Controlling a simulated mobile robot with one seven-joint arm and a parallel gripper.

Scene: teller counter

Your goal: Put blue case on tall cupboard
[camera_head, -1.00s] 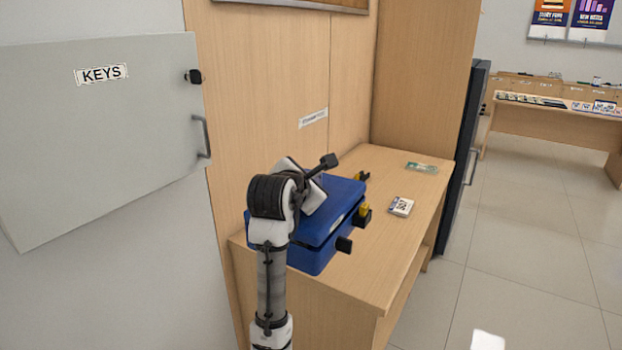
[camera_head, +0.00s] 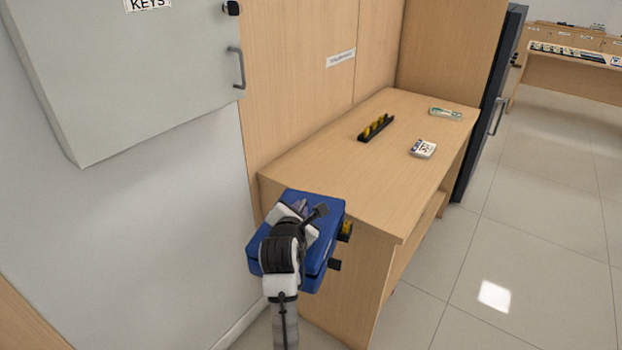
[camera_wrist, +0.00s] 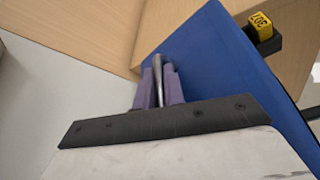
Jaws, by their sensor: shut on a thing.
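The blue case (camera_head: 330,210) is held by my gripper (camera_head: 302,209) at the near left end of the wooden counter. In the head view it overlaps the counter's near edge, and my wrist hides part of it. In the wrist view the blue case (camera_wrist: 215,70) fills the middle, and my gripper's fingers (camera_wrist: 159,84) are closed at its handle, a grey bar between them. A yellow tag (camera_wrist: 262,25) reading 307 shows beside the case. I cannot identify a tall cupboard with certainty; a tall wooden panel (camera_head: 450,45) stands behind the counter.
The counter (camera_head: 340,165) holds a black rack with yellow pieces (camera_head: 376,128), a white card pack (camera_head: 423,149) and a banknote-like bundle (camera_head: 446,113). A grey KEYS cabinet (camera_head: 130,75) juts from the wall at left. Open tiled floor (camera_head: 540,230) lies at right.

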